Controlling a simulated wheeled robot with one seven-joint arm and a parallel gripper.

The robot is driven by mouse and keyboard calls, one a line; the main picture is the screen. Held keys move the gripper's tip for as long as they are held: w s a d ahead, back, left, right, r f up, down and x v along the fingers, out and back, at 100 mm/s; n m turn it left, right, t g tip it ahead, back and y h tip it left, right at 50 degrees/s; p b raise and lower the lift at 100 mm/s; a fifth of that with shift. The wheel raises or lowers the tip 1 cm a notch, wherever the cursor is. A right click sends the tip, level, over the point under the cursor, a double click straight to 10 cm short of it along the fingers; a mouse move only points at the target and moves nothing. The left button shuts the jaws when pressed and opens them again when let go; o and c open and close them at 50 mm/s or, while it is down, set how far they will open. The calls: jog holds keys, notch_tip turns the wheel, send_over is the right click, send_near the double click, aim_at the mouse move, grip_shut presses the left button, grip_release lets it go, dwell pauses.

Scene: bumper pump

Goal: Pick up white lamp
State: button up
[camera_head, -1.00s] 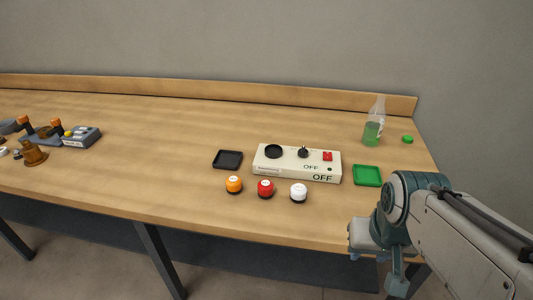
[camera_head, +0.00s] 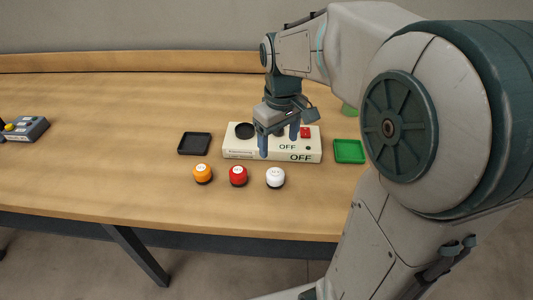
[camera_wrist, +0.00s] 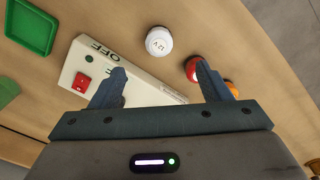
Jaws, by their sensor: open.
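The white lamp (camera_head: 275,177) stands upright on the wooden table, at the right end of a row with a red lamp (camera_head: 238,175) and an orange lamp (camera_head: 203,173). In the wrist view the white lamp (camera_wrist: 159,40) shows its top with "12 V" on it, beyond the fingertips. My gripper (camera_head: 279,143) points down above the control box, behind the white lamp, and is open and empty. In the wrist view its two fingers (camera_wrist: 160,70) are spread apart over the box, with the right finger overlapping the red lamp in the picture.
The cream control box (camera_head: 240,155) marked "OFF", with a red switch (camera_head: 305,132), lies behind the lamps. A black tray (camera_head: 194,144) is left of it and a green tray (camera_head: 349,151) right. A grey device (camera_head: 25,130) is at far left. The table front is clear.

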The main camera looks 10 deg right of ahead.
aim_at(275, 172)
jog(key=shift+n, duration=0.3)
jog(key=f, duration=0.3)
jog(key=w+f, duration=0.1)
jog(key=f, duration=0.4)
jog(key=shift+w+d+f, duration=0.1)
jog(key=shift+w+f, duration=0.1)
jog(key=shift+f, duration=0.1)
jog(key=shift+s+a+f, duration=0.1)
jog(key=shift+f, duration=1.3)
jog(key=shift+s+a+f, duration=0.1)
jog(key=shift+f, duration=1.25)
jog(key=c, duration=1.1)
jog(key=shift+w+r, duration=0.1)
